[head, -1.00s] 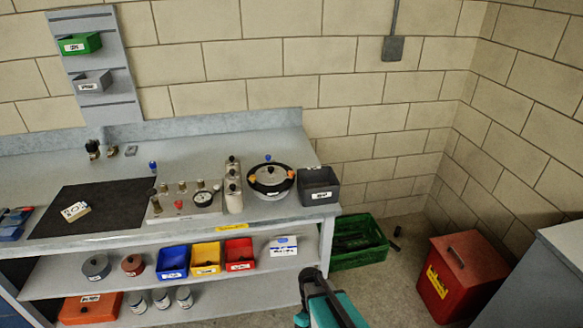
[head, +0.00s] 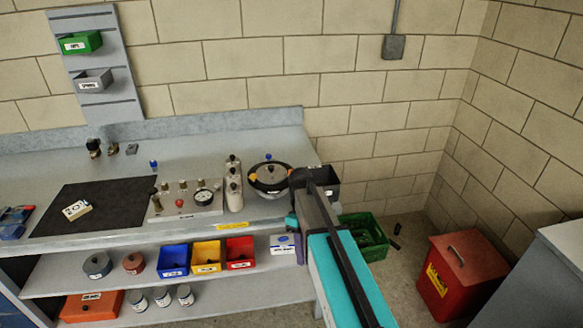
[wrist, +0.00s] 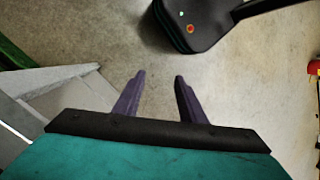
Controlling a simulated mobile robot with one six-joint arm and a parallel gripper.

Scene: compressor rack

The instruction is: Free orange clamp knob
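The pressure pot (head: 268,192) stands near the right end of the bench top in the head view, with a dark lid and a round centre knob. A small yellow-orange clamp knob (head: 252,178) shows at its left rim. My arm crosses close to the pot's right rim, so the clamp knob there is hard to make out. My gripper (head: 300,248) hangs in front of the bench's right end, below the top and apart from the pot. In the wrist view my gripper (wrist: 157,82) points at the floor, with its two purple fingers apart and nothing between them.
A green crate (head: 366,240) and a red bin (head: 462,278) are on the floor. The bench front edge is close.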

